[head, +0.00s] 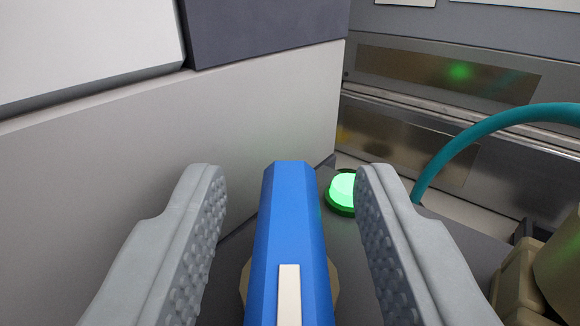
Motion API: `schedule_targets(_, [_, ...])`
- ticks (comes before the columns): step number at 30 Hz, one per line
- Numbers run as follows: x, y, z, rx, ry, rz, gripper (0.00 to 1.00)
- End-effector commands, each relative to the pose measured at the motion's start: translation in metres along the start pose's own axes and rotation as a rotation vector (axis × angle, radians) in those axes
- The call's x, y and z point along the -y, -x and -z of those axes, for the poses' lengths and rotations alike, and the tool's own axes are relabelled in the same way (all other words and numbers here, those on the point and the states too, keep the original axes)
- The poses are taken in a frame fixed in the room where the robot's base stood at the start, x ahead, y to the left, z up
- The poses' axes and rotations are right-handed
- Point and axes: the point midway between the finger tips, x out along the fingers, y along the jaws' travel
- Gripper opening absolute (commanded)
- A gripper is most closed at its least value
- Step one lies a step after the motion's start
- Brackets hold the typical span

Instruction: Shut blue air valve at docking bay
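The blue air valve handle (289,220) stands in the middle of the head view, a long faceted blue bar with a white strip (289,290) near its lower end. A tan round part (334,284) shows partly behind it. My gripper (288,190) is open, with one grey ridged finger on each side of the blue handle. Gaps show between the handle and both fingers, so neither finger appears to touch it. The lower end of the handle is cut off by the picture's bottom edge.
A lit green button (342,190) sits just behind the right finger. A teal hose (470,137) arches at the right, above tan fittings (519,288). A pale wall panel (130,180) closes off the left. Metal panels (440,75) stand at the back right.

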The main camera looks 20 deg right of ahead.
Motion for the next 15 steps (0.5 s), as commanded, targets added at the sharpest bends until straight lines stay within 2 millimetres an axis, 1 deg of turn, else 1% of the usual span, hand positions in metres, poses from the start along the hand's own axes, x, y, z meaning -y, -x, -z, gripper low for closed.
schedule_targets(8, [0.0001,-0.0011,-0.0002,0.0,0.0,0.0,0.4])
schedule_targets(11, [0.0001,-0.0011,-0.0002,0.001,0.0,0.0,0.22])
schedule_targets(12, [0.0001,-0.001,-0.0002,0.001,0.0,0.0,0.14])
schedule_targets(14, [0.0001,-0.001,-0.0003,0.001,0.0,0.0,0.03])
schedule_targets(15, [0.0001,-0.001,-0.0002,0.001,0.0,0.0,0.0])
